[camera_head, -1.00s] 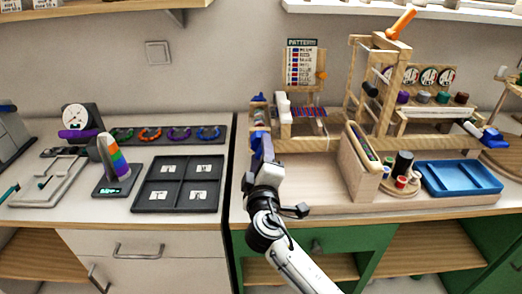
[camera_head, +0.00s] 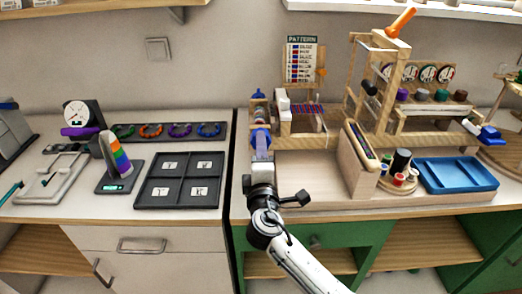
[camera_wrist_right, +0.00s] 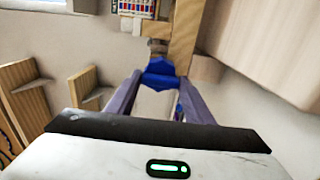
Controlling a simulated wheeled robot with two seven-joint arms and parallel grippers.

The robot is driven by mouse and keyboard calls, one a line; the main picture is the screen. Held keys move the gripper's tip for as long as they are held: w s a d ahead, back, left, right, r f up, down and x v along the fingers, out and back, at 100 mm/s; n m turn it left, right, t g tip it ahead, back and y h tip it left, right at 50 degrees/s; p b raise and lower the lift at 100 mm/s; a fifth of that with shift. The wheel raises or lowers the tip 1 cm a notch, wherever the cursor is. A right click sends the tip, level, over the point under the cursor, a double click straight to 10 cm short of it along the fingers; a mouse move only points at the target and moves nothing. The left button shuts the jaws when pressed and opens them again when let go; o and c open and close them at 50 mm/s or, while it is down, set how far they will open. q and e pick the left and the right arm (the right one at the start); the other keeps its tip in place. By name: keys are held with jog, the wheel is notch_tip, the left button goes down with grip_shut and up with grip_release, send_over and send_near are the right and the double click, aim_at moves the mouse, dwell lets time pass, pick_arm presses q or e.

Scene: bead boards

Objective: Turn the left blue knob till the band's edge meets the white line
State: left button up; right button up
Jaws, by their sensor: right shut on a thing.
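The wooden bead loom (camera_head: 305,141) stands on the right counter, with blue knobs at its left end. My right gripper (camera_head: 261,143) is at the front blue knob (camera_head: 260,133). In the right wrist view, the fingers of my right gripper (camera_wrist_right: 158,88) are shut on this blue knob (camera_wrist_right: 158,70), one on each side. Another blue knob (camera_head: 258,94) is farther back at the same end. A roller (camera_head: 260,112) lies between the two knobs. The band's edge and the white line are too small to make out. My left gripper is not in view.
A pattern card (camera_head: 302,60) stands behind the loom. A wooden wall (camera_head: 358,165), a blue tray (camera_head: 455,174) and small spools (camera_head: 399,178) are to the right. A black compartment tray (camera_head: 180,180) lies on the left counter.

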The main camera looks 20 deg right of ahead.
jog(key=shift+r, duration=0.1)
jog(key=o, duration=1.1)
jog(key=shift+c, duration=0.2)
jog(key=b+v, duration=0.1)
jog(key=v, duration=0.9)
jog(key=shift+s+a, duration=0.1)
jog(key=shift+s, duration=0.05)
